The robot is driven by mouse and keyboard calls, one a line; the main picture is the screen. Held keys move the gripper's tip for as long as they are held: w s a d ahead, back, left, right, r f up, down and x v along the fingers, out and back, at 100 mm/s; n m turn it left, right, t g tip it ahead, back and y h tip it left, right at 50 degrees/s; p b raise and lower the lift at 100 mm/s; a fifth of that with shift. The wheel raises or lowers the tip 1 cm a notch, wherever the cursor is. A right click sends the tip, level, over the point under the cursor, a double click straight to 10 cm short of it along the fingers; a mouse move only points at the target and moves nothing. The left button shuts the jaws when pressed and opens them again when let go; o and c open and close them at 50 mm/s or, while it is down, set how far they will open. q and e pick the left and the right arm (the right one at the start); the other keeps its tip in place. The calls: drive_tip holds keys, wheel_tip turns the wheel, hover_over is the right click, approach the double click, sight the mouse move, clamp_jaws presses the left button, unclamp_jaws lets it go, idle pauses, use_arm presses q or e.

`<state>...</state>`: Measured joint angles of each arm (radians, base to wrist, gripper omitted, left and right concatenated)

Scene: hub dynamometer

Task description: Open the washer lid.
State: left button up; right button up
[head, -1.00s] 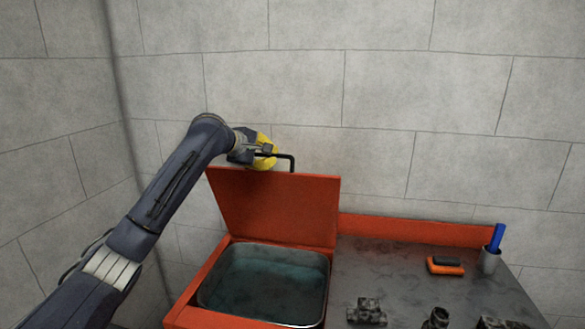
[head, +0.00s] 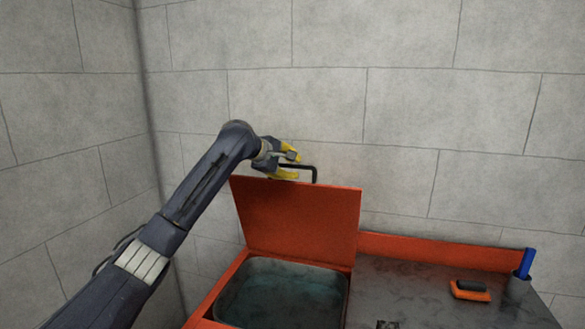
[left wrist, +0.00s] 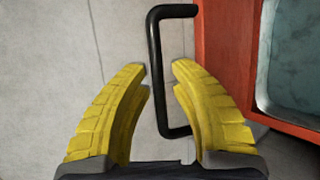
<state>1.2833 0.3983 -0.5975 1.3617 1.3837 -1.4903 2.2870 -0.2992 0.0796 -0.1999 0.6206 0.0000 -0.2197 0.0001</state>
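The orange-red washer lid (head: 297,222) stands raised, close to upright, at the back of the washer in the head view. Its black bar handle (head: 315,173) sticks up from the top edge. My left gripper (head: 297,166), with yellow fingers, is at the handle's left part. In the left wrist view the fingers are spread, and the black handle (left wrist: 156,60) runs through the gap between them, apparently without being squeezed. The washer's basin (head: 245,307) below is open, with bluish liquid inside. My right gripper is not in view.
A dark worktop (head: 420,300) adjoins the washer on the right. On it are an orange-and-black tool (head: 470,291) and a grey cup (head: 518,287) holding a blue item (head: 526,264). A block wall (head: 400,110) stands close behind.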

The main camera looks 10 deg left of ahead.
use_arm(q)
drive_tip(key=shift+r, duration=0.1)
drive_tip(key=v, duration=1.2)
drive_tip(key=shift+s, duration=0.1)
